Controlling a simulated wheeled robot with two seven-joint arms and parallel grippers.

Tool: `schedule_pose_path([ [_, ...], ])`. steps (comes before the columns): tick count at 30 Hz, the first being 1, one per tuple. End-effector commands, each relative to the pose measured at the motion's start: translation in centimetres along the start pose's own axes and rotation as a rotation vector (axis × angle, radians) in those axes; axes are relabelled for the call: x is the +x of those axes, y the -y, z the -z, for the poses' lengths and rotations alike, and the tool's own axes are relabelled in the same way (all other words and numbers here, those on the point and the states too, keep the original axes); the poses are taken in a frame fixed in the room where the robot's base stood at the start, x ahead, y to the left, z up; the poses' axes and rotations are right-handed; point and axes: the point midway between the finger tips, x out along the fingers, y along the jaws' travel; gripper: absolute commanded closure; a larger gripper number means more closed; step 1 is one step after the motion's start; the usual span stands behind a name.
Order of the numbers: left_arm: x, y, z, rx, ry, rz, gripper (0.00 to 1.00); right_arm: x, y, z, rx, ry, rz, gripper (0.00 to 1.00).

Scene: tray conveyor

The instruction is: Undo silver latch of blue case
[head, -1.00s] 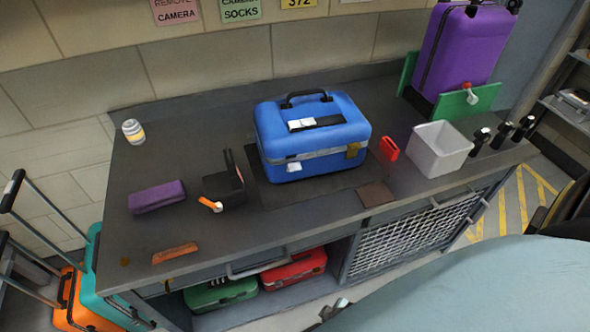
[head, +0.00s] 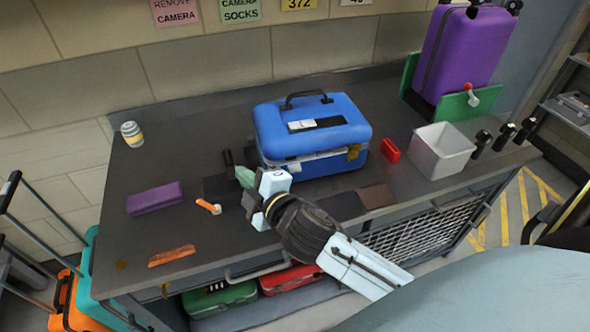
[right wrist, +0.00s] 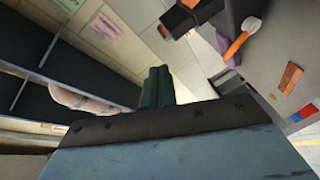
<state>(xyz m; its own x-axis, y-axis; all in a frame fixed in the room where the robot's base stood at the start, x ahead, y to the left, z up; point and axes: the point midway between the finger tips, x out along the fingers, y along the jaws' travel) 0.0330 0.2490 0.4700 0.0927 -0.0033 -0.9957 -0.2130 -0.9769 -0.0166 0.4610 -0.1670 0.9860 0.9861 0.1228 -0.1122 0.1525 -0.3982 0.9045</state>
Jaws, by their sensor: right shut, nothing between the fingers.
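The blue case (head: 312,132) stands on a dark mat on the bench, lid down, its black handle on top. A brass-coloured latch (head: 353,153) shows at its front right. The shut fingers also show in the right wrist view (right wrist: 157,87); the case is not recognisable there. I cannot tell whether the gripper touches the case. My left gripper is not in view.
A black holder (head: 215,187) stands just left of my right gripper, with an orange-handled tool (head: 207,206) beside it. A purple pouch (head: 155,198) lies further left. A red item (head: 390,150) and a white bin (head: 441,152) stand right of the case.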

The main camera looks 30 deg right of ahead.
Motion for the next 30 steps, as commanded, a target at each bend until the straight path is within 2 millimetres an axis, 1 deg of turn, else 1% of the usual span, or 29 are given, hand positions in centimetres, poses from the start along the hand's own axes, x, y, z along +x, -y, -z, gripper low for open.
schedule_pose_path([
  [1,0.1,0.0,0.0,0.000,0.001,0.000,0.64,0.7,-2.5,2.6,-0.121,-0.104,-0.084,1.00],
  [2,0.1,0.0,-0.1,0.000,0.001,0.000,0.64,0.8,-3.8,4.3,-0.201,-0.169,-0.137,1.00],
  [3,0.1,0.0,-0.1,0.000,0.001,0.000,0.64,0.8,-5.3,6.6,-0.314,-0.256,-0.209,1.00],
  [5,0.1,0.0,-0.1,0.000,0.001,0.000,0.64,0.6,-6.9,10.4,-0.522,-0.409,-0.325,1.00],
  [6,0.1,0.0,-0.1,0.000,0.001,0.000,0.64,0.1,-7.4,12.8,-0.662,-0.508,-0.400,1.00],
  [8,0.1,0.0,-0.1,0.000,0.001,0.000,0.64,-0.9,-7.5,15.8,-0.875,-0.654,-0.508,1.00],
  [9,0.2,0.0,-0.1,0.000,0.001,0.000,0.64,-1.7,-7.2,17.5,-1.018,-0.751,-0.577,1.00],
  [11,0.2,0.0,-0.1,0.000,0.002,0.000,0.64,-2.8,-6.0,19.3,-1.236,-0.893,-0.672,1.00],
  [12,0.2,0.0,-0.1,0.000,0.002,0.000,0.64,-3.6,-5.0,20.0,-1.383,-0.988,-0.730,1.00],
  [14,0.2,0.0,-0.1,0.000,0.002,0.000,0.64,-4.4,-3.1,20.2,-1.603,-1.133,-0.804,1.00],
  [15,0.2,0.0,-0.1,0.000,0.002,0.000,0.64,-4.8,-1.8,19.7,-1.751,-1.231,-0.844,1.00],
  [16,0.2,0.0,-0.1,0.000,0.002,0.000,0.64,-5.0,-0.8,19.1,-1.860,-1.307,-0.869,1.00],
  [17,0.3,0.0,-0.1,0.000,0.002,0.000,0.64,-5.0,0.1,18.2,-1.969,-1.384,-0.887,1.00],
  [18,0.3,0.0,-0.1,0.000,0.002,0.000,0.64,-4.9,1.2,16.6,-2.112,-1.489,-0.900,1.00],
  [20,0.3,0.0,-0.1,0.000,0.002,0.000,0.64,-4.4,2.2,13.6,-2.321,-1.653,-0.894,1.00],
  [21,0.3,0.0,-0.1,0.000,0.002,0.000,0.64,-3.9,2.5,11.2,2.444,1.762,0.866,1.00],
  [23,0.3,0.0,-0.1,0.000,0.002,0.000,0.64,-3.1,2.3,7.2,2.269,1.683,0.682,1.00],
  [24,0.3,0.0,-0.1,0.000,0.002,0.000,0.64,-2.5,1.7,4.6,2.163,1.642,0.568,1.00],
  [26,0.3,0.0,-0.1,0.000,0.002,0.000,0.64,-1.9,0.4,1.1,2.026,1.596,0.421,1.00],
  [27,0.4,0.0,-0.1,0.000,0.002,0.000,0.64,-1.6,-0.6,-0.9,1.946,1.572,0.334,1.00],
  [30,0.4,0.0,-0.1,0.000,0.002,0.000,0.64,-1.1,-3.4,-4.9,1.787,1.535,0.158,1.00],
])
